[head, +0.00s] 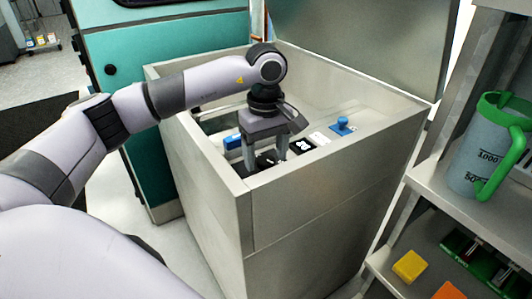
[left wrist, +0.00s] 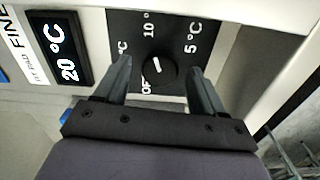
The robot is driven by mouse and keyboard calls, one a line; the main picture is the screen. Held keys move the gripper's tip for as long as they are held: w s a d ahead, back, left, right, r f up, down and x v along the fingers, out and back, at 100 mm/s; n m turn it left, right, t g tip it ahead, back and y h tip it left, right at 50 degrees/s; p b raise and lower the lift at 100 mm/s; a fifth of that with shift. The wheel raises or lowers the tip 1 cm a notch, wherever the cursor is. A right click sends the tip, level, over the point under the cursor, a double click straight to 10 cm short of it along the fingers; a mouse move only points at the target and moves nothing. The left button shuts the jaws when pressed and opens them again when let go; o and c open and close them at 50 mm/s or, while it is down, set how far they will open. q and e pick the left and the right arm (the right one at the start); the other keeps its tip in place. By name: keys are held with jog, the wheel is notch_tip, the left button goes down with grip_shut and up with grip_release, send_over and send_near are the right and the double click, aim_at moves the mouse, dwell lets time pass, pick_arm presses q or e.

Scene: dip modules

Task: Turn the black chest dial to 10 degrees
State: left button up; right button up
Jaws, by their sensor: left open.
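The black chest dial (left wrist: 157,68) is a round knob with a short white mark, on a black panel (left wrist: 118,22) with white labels: 10°, 5°C, a partly hidden °C label and a partly covered OFF. The mark tilts slightly left of the picture's vertical, its upper end roughly toward the 10° label. My left gripper (left wrist: 160,74) is open, with one finger on each side of the dial; I cannot tell whether they touch it. In the head view my left gripper (head: 265,162) points down over the chest's control strip and partly hides the dial. My right gripper is not in view.
A display (left wrist: 62,50) beside the dial panel reads 20 °C. A blue knob (head: 342,124) stands on the metal chest's rim (head: 375,128); the chest lid (head: 360,45) is raised behind. At right, a shelf (head: 440,183) holds a green-handled jug (head: 483,150); a yellow block (head: 410,266) lies below.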

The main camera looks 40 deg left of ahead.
aim_at(265, 160)
pick_arm(q)
notch_tip(265, 160, up, 7)
dwell(0.3)
jog(key=shift+s+f, duration=0.1)
dwell(0.4)
